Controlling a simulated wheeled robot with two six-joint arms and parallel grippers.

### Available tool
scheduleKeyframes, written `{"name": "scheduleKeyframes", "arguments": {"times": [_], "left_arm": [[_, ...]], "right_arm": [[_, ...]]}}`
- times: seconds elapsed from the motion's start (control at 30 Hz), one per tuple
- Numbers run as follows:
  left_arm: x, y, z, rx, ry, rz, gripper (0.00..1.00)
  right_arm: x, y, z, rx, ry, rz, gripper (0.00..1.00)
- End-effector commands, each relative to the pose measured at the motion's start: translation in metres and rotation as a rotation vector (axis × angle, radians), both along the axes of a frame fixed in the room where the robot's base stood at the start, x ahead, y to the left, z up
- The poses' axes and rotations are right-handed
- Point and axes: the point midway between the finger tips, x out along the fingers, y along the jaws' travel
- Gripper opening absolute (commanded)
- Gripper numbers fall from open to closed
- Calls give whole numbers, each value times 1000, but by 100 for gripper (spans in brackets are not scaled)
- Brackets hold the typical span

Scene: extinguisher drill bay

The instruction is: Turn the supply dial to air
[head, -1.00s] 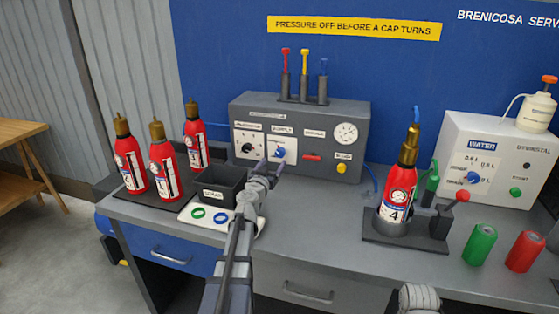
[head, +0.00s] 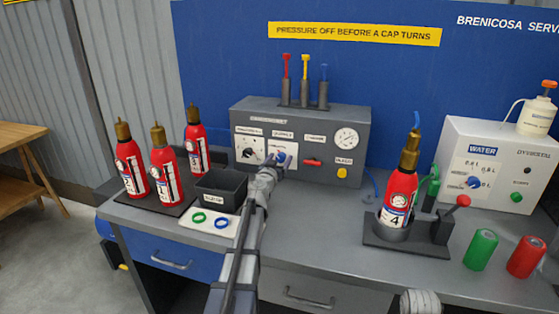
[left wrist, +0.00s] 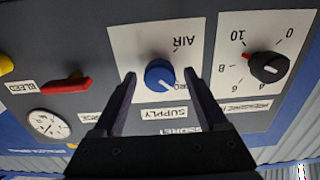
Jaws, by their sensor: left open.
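The supply dial is a blue knob (head: 281,158) on a white plate at the front of the grey console (head: 350,174). In the left wrist view, which is upside down, the knob (left wrist: 158,73) has a white mark pointing to the lower right, away from the word AIR (left wrist: 183,42). Another label beside it is partly hidden by a finger. My left gripper (head: 277,163) is at the dial. In the left wrist view its open fingers (left wrist: 159,76) stand on either side of the knob, with a gap on each side.
A black pressure knob (left wrist: 268,68) is beside the dial, and a red lever (left wrist: 63,84) is on its other side. A black bin (head: 220,190) and extinguishers (head: 163,165) stand left of my arm. A clamped extinguisher (head: 400,190) stands right.

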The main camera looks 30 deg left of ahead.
Motion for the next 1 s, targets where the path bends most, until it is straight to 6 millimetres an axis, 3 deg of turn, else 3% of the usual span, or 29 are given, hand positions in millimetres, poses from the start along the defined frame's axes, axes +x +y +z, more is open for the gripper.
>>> {"name": "scheduleKeyframes", "arguments": {"times": [0.1, 0.73, 1.0], "left_arm": [[0, 0, 0, 0, 0, 0, 72], [-1, 0, 0, 0, 0, 0, 2], [-1, 0, 0, -10, -2, 0, 0]], "right_arm": [[0, 0, 0, 0, 0, 0, 50], [0, 0, 0, 0, 0, 0, 50], [0, 0, 0, 0, 0, 0, 50]]}}
